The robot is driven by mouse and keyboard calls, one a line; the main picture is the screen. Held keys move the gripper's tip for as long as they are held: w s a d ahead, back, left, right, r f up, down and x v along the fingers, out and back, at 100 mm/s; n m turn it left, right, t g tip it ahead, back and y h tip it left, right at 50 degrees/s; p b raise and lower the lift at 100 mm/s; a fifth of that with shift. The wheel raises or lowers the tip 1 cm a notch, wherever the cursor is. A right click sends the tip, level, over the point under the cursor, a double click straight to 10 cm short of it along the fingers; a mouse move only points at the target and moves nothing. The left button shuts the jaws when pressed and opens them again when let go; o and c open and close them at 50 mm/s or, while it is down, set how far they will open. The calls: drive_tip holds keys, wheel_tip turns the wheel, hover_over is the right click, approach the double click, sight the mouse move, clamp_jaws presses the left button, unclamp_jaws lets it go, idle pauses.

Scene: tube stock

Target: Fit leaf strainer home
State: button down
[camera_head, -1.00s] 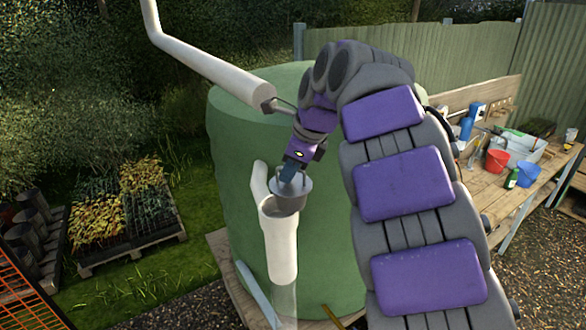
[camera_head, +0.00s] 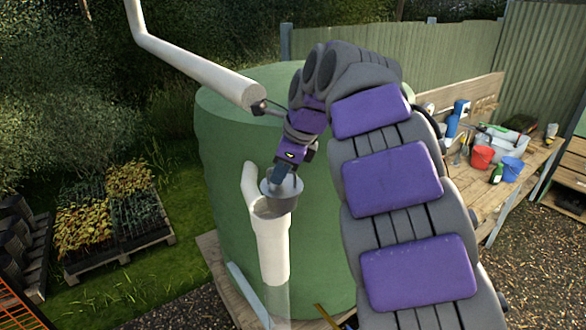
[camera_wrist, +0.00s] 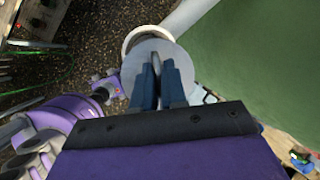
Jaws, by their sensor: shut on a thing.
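The leaf strainer (camera_head: 281,199) is a grey cup with a wide rim and an upright loop handle. My gripper (camera_head: 284,179) is shut on the handle from above. In the wrist view the blue fingers of my gripper (camera_wrist: 161,88) pinch the handle over the strainer's round grey top (camera_wrist: 183,62). The strainer is over the open mouth of the white downpipe (camera_head: 272,250), its rim above the pipe's rim. It sits off-centre: the pipe's pale rim (camera_wrist: 141,32) shows past one side in the wrist view. I cannot tell whether the cup's bottom is inside the mouth.
A large green tank (camera_head: 225,150) stands right behind the pipe. A white upper pipe (camera_head: 195,65) slants down to an end above the tank's top. A workbench (camera_head: 500,195) with buckets is at the right. A pallet of plants (camera_head: 120,245) is at the left.

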drive_tip(key=a, duration=0.4)
drive_tip(key=shift+a+f, duration=0.15)
drive_tip(key=shift+a, duration=0.15)
drive_tip(key=shift+d+r, duration=0.15)
drive_tip(key=shift+d, duration=2.1)
drive_tip(key=shift+d+r, duration=0.1)
drive_tip(key=shift+d, duration=2.1)
drive_tip(key=shift+a+f, duration=0.2)
drive_tip(key=shift+a, duration=3.35)
drive_tip(key=d, duration=0.5)
drive_tip(key=shift+d, duration=0.25)
drive_tip(key=a, duration=0.5)
drive_tip(key=shift+f, duration=0.35)
drive_tip(key=shift+a, duration=0.1)
drive_tip(key=shift+w+d, duration=0.2)
drive_tip(key=shift+d, duration=0.1)
drive_tip(key=shift+s+d+r, duration=0.1)
drive_tip(key=shift+s+d, duration=0.05)
drive_tip(key=shift+d, duration=1)
drive_tip(key=shift+a, duration=0.95)
